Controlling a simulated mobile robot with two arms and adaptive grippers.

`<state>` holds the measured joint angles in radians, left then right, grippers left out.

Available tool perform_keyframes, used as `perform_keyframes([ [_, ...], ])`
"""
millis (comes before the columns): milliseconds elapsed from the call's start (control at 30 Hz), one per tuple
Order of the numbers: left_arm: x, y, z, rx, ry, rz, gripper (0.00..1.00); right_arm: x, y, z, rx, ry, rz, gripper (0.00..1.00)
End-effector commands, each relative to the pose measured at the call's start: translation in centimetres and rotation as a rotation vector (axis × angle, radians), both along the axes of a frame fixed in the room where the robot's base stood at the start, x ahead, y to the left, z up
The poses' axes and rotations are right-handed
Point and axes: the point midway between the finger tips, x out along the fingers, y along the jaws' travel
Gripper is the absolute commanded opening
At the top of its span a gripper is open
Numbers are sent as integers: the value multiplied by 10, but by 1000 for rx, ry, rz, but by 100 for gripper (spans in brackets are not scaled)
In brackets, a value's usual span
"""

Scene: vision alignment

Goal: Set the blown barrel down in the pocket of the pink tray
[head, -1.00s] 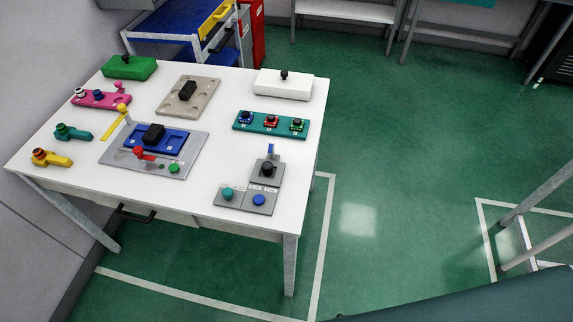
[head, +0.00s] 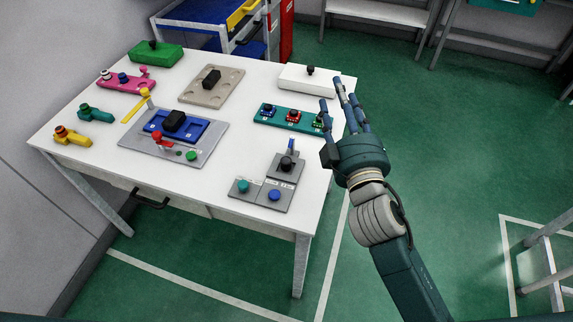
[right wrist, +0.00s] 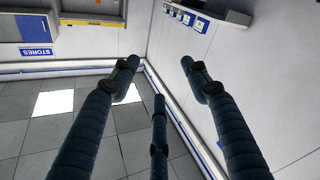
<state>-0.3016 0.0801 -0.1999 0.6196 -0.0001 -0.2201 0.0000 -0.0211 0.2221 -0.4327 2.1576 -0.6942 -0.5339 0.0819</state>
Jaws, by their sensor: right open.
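The pink tray (head: 140,84) lies at the back left of the white table in the head view, with two small barrel-like pieces, one pale-topped (head: 105,74) and one blue (head: 122,78), and a pink knob. A teal tray (head: 280,123) holds three dark barrels with blue (head: 267,111), red (head: 292,115) and green (head: 318,121) rings. I cannot tell which piece is the blown barrel. My right gripper (head: 339,95) is open and empty, fingers up, by the table's right edge near the teal tray. In the right wrist view its fingers (right wrist: 160,68) are spread with nothing between.
A white box (head: 315,83), green box (head: 155,56), beige tray (head: 230,90), grey plate with a blue tray (head: 190,130), grey button panel (head: 262,198), and teal and yellow handled pieces share the table.

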Motion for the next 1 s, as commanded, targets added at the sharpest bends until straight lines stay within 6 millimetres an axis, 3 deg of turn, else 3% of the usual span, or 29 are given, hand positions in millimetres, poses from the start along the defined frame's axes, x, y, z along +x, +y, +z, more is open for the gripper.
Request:
perform_keyframes([
  [33, 1, 0, 0, 0, -1, 0, 0, 2, 34, 50, -85, -171, 85, 47],
  [100, 1, 0, -1, 0, -1, 0, 0, -11, 87, 103, -225, -395, 218, 47],
  [200, 1, 0, -1, 0, -2, 0, 0, -47, 165, 139, -455, -669, 425, 47],
  [267, 1, 0, -1, 0, -2, 0, 0, -71, 208, 138, -613, -804, 556, 47],
  [333, 1, 0, -1, 1, -2, 0, 0, -95, 248, 117, -817, -932, 715, 47],
  [433, 2, 0, -1, 1, -2, 0, 0, -114, 279, 57, -1141, -1042, 947, 47],
  [500, 2, 0, -1, 0, -3, 0, 0, -111, 277, 5, -1388, -1060, 1107, 47],
  [567, 2, 0, -1, 0, -3, 0, 0, -98, 259, -38, -1606, -1030, 1234, 47],
  [600, 2, 0, -1, 0, -3, 0, 0, -85, 240, -63, -1746, -988, 1309, 47],
  [700, 2, 0, -1, 0, -3, 0, 0, -50, 183, -103, -2045, -828, 1455, 47],
  [833, 3, 0, -1, 0, -3, 0, 0, -16, 117, -120, -2295, -609, 1556, 47],
  [900, 3, 0, -1, 0, -4, 0, 0, -6, 96, -122, -2361, -532, 1579, 47],
  [1000, 3, 0, 1, 0, -4, 0, 0, 0, 84, -128, -2397, -480, 1597, 47],
])
